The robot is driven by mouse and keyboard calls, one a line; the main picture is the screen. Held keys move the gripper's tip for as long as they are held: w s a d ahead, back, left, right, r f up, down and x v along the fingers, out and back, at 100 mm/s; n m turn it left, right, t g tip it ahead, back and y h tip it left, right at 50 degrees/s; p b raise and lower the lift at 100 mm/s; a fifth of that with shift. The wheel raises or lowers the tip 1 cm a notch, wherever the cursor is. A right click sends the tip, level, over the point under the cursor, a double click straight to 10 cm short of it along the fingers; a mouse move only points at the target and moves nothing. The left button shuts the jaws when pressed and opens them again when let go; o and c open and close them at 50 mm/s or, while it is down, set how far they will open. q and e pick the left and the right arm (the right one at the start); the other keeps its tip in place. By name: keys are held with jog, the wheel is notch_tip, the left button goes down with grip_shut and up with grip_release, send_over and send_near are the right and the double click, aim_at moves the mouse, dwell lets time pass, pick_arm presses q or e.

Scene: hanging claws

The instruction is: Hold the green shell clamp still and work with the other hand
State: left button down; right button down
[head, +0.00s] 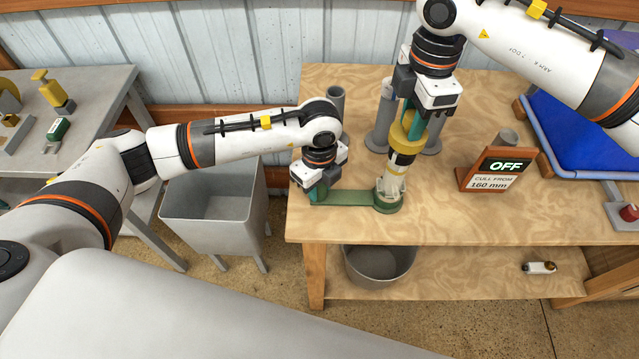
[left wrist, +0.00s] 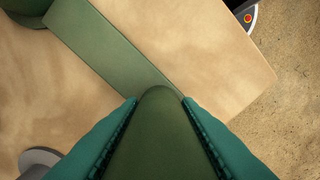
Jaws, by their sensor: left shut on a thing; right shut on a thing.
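The green shell clamp lies on the wooden table; its flat bar (head: 350,198) runs to a round cup (head: 388,208) at its right end. My left gripper (head: 318,196) is shut on the clamp's green handle (left wrist: 160,135), which shows between the teal fingers in the left wrist view. A tool with a yellow collar (head: 406,134), a black band and a pale lower part stands slightly tilted above the cup. Its lower end reaches into the cup, and contact there is unclear. My right gripper (head: 412,112) is shut on the tool's upper part, partly hiding it.
A sign (head: 488,172) reading OFF and "CULL FROM 160 mm" stands right of the tool. Grey cylindrical holders (head: 381,128) stand behind it. A blue tray (head: 580,140) lies at right. A grey bin (head: 215,205) and a round pail (head: 378,268) are lower down.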

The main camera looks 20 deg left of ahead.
jog(key=shift+r, duration=2.4)
jog(key=c, duration=1.8)
grip_release()
grip_shut()
pick_arm(q)
jog(key=c, duration=1)
grip_release()
